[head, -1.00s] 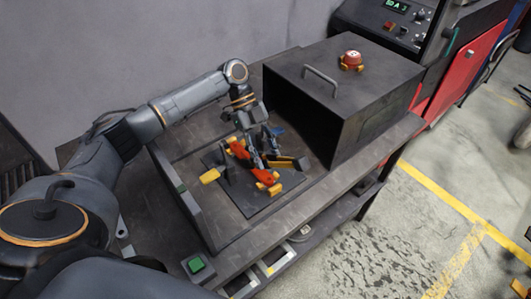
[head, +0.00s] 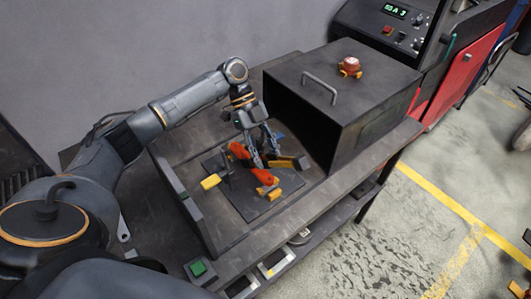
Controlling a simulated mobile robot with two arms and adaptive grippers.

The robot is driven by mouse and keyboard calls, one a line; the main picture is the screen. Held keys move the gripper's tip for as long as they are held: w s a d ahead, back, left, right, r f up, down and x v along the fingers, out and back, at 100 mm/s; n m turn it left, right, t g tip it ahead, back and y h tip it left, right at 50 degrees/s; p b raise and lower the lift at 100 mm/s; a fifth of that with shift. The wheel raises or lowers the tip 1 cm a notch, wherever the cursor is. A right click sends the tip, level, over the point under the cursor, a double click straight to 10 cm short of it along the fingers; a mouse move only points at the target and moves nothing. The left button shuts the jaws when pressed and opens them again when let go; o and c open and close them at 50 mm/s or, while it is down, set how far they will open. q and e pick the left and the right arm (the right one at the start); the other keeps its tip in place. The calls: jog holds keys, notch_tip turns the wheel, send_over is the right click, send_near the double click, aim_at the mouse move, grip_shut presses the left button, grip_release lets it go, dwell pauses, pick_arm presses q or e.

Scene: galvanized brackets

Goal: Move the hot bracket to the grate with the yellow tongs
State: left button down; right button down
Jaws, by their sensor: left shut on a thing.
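My left gripper (head: 265,154) is low over the dark square plate (head: 252,207) on the bench. It is shut on a red-and-yellow thing (head: 239,150), partly hidden behind its fingers. I cannot tell surely whether this is the tongs. A dark bar with a yellow face (head: 285,161) lies to the right, and a yellow block (head: 210,182) to the left. I cannot make out the hot bracket or the grate for certain. My right gripper is not in view.
A dark open-fronted box (head: 350,95) with a handle stands close to the right of my gripper, a red-and-yellow knob (head: 350,66) on its top. A raised edge (head: 185,205) runs along the bench's left. A green button (head: 198,268) is at the near corner.

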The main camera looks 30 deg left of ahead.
pick_arm(q)
jog(key=shift+r, duration=0.4)
notch_tip(320, 180, up, 9)
jog(key=p, duration=0.7)
jog(key=shift+f, duration=0.1)
